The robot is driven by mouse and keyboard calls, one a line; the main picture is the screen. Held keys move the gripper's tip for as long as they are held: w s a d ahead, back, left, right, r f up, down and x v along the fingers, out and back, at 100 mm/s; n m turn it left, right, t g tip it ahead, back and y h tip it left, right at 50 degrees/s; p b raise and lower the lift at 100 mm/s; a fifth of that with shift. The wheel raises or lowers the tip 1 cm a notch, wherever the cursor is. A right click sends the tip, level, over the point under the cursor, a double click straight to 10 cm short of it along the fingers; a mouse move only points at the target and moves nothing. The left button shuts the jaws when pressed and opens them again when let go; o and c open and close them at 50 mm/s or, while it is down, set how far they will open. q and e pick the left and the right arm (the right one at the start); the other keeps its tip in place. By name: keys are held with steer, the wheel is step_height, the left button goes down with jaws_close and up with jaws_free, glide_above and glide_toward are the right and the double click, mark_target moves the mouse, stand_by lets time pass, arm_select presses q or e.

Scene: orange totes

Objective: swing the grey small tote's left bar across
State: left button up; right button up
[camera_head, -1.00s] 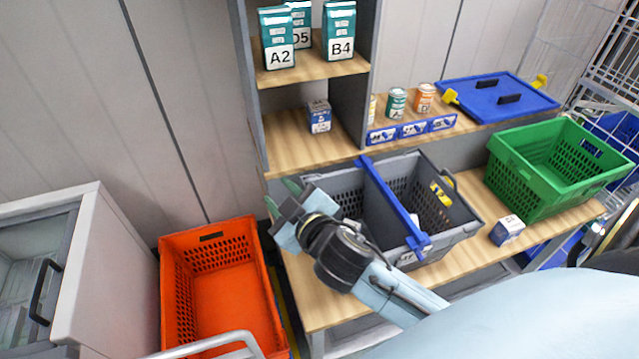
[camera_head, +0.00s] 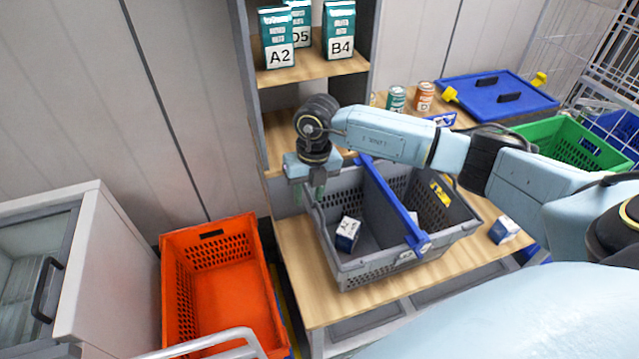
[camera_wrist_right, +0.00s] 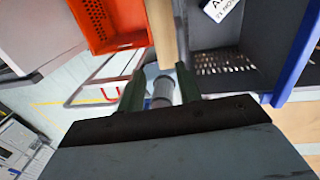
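The grey small tote (camera_head: 385,268) stands on the wooden bench, with a blue bar (camera_head: 392,205) lying across its middle from back to front. A small white-and-blue box (camera_head: 347,234) lies in its left part. My right gripper (camera_head: 309,192) points down at the tote's left back corner. In the right wrist view its green fingers (camera_wrist_right: 160,88) are apart. A short grey cylinder (camera_wrist_right: 162,92) shows between them; I cannot tell whether it belongs to the tote or is touched. The tote's wall (camera_wrist_right: 232,62) is right of the fingers there. My left gripper is not in view.
An orange tote (camera_head: 215,285) stands low at left. A shelf (camera_head: 310,70) with teal packs rises behind my right gripper. A green tote (camera_head: 560,140) and blue lid (camera_head: 500,98) are at right. Another small box (camera_head: 504,230) stands on the bench right of the grey tote.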

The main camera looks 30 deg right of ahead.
mark_target(319, 209)
steer(key=d, duration=0.1)
steer(key=d+h, duration=0.1)
steer(key=d, duration=0.1)
steer(key=shift+r, duration=0.2)
step_height(319, 209, down, 7)
steer(key=b, duration=0.5)
steer(key=shift+a, duration=0.1)
steer(key=c, duration=0.6)
steer(key=shift+s+d+r+p, duration=0.1)
steer(key=shift+d+r+p, duration=0.2)
steer(key=shift+d+r, duration=0.25)
steer(key=shift+d, duration=0.1)
